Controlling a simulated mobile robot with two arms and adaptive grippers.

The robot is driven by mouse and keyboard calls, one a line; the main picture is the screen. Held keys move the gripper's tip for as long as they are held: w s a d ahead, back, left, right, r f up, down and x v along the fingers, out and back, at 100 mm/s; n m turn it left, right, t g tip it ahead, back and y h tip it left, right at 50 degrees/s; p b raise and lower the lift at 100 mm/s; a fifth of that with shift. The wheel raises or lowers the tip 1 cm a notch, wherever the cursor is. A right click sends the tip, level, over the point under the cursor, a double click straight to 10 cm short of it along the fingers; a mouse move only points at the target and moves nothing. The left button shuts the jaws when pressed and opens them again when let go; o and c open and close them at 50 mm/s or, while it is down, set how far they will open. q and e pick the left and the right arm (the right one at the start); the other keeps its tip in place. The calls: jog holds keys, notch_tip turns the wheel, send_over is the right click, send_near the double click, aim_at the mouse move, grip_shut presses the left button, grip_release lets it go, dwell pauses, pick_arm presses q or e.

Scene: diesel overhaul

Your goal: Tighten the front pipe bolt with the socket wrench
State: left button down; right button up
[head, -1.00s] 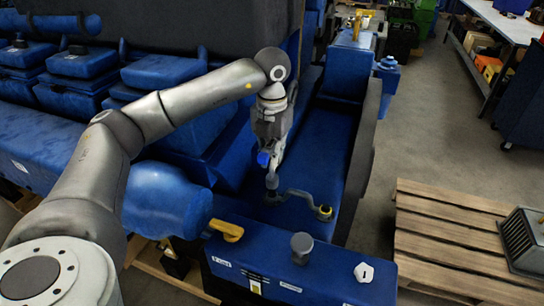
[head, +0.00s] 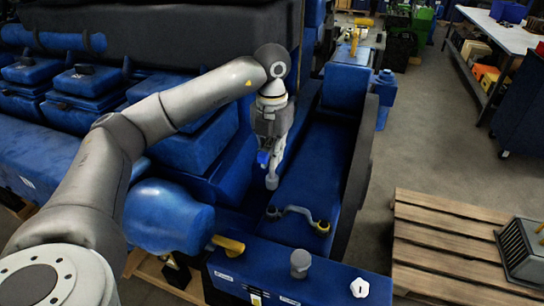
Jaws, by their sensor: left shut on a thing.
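My left gripper (head: 268,158) reaches in from the left and points down over the blue engine block. It is shut on the grey socket wrench (head: 272,181), with a blue part beside the fingers. The wrench's lower end hangs just above the left end of a short grey bent pipe (head: 297,210). A gap shows between them. The pipe's right end has a yellow ring around a dark centre (head: 323,226). The bolt at the left end (head: 272,212) is small and its seating cannot be told. My right gripper is not in view.
A yellow handle (head: 229,245) sticks out at the left. A wooden pallet (head: 450,235) lies on the floor at the right.

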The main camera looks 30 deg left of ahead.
pick_arm(q)
jog(key=s+d+b, duration=0.1)
jog(key=s+d, duration=0.2)
jog(key=s, duration=0.3)
jog(key=shift+d, duration=0.35)
